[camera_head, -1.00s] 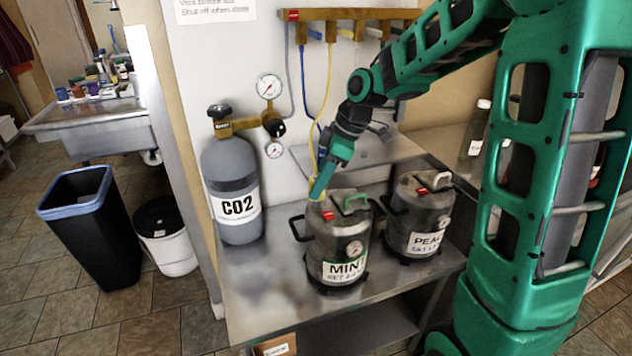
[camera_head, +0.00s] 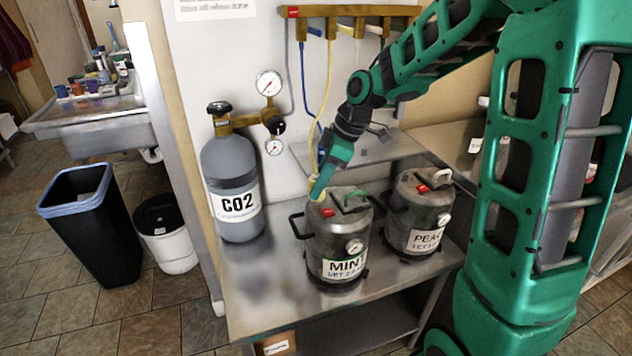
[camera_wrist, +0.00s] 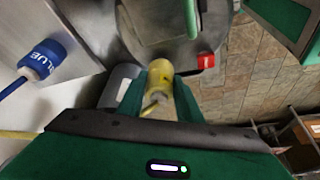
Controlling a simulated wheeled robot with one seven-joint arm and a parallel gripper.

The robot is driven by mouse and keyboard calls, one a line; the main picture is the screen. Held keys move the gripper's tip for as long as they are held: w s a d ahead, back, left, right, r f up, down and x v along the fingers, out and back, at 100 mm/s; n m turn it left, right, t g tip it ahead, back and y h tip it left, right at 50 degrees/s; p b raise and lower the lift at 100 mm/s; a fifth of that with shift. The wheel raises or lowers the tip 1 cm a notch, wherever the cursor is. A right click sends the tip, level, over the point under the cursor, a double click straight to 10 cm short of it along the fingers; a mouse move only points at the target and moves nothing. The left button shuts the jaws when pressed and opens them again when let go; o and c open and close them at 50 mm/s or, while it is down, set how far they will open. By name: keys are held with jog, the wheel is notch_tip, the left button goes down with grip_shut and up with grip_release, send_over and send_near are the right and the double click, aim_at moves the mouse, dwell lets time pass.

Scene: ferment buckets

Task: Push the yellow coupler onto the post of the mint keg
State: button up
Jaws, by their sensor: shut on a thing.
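The mint keg (camera_head: 338,238) stands upright on the steel table, with a "MINT" label and a round gauge. My gripper (camera_head: 319,190) is at the left part of its top, fingers pointing down. In the wrist view my gripper (camera_wrist: 160,92) is shut on the yellow coupler (camera_wrist: 160,75), which carries a yellow hose. The coupler is at the keg's lid edge (camera_wrist: 150,40); the post is hidden under it, so I cannot tell whether it is seated. The lid also bears a red tag (camera_head: 327,212) and a green handle.
The peach keg (camera_head: 418,215) stands close on the right. A grey CO2 cylinder (camera_head: 232,190) with gauges stands left. A blue coupler (camera_wrist: 40,60) shows in the wrist view. The table front left (camera_head: 255,300) is clear.

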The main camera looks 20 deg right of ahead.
jog(key=shift+f, duration=0.65)
dwell(1.9)
jog(key=o, duration=1.9)
jog(key=shift+r, duration=0.1)
jog(key=shift+r, duration=3.65)
